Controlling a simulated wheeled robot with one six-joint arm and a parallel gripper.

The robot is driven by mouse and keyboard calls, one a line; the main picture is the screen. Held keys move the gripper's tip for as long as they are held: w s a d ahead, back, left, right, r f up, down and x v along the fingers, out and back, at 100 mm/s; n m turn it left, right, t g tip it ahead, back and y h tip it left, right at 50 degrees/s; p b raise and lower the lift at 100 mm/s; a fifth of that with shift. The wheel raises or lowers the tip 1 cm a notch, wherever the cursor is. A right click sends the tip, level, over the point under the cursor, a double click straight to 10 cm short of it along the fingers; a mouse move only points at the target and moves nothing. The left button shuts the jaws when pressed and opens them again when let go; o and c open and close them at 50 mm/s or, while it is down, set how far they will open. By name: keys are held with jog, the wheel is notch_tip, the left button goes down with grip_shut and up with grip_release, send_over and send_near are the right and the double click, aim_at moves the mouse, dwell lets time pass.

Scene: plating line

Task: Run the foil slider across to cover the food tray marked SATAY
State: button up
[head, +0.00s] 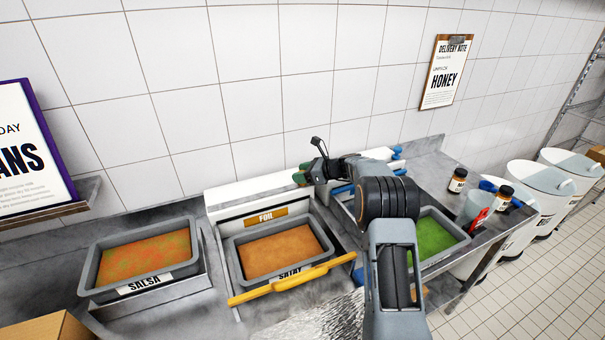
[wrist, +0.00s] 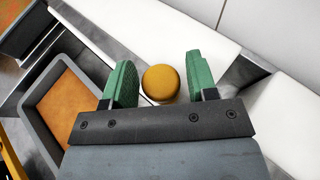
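The grey food tray marked SATAY (head: 241,270) holds orange-brown food that shows uncovered, and a tray with similar food is at the left of the wrist view (wrist: 29,112). A white unit with a FOIL label (head: 265,216) stands behind it. A yellow bar (head: 290,283) runs aslant along the tray's front. My gripper (head: 300,176) is behind the tray's right back corner in the head view. In the wrist view my gripper (wrist: 160,78) is open, its green fingers on either side of a round yellow knob (wrist: 161,82), with gaps on both sides. The knob's lower end is hidden.
The SALSA tray (head: 88,280) stands at the left. A tray of green food (head: 432,240) stands right, partly behind my arm. Jars (head: 457,180) and a cup (head: 478,207) stand at the counter's right end. A tiled wall closes the back.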

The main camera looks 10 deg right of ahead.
grip_shut()
